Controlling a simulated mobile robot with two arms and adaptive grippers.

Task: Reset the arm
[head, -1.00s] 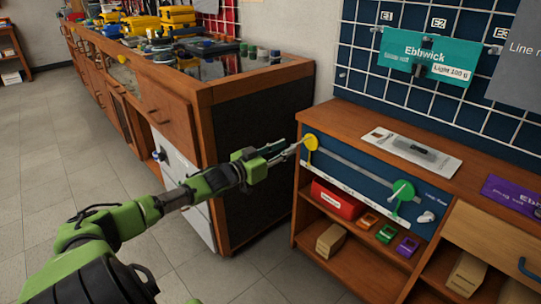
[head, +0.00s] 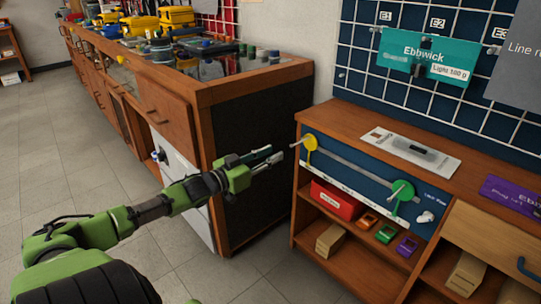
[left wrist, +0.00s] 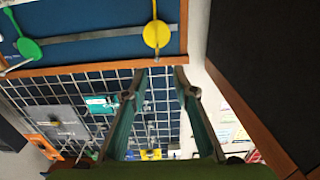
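A yellow disc (head: 311,143) with a pale lever sticking out to its left sits at the left end of a grey bar (head: 355,165) on a blue panel (head: 340,170). A green disc (head: 404,203) with a pale lever sits at the bar's right end. My left gripper (head: 277,155) is left of the yellow disc, apart from it, with nothing between its fingers. The left wrist view shows its two fingers (left wrist: 155,78) spread, with the yellow disc (left wrist: 157,34) just beyond the tips and the green disc (left wrist: 28,48) farther left. My right gripper is not in view.
A shelf below the panel holds a red box (head: 336,199) and small coloured blocks (head: 386,233). A dark-sided wooden cabinet (head: 260,150) stands behind my left gripper. A grey-white plate (head: 410,149) lies on the bench top. Floor is clear at left.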

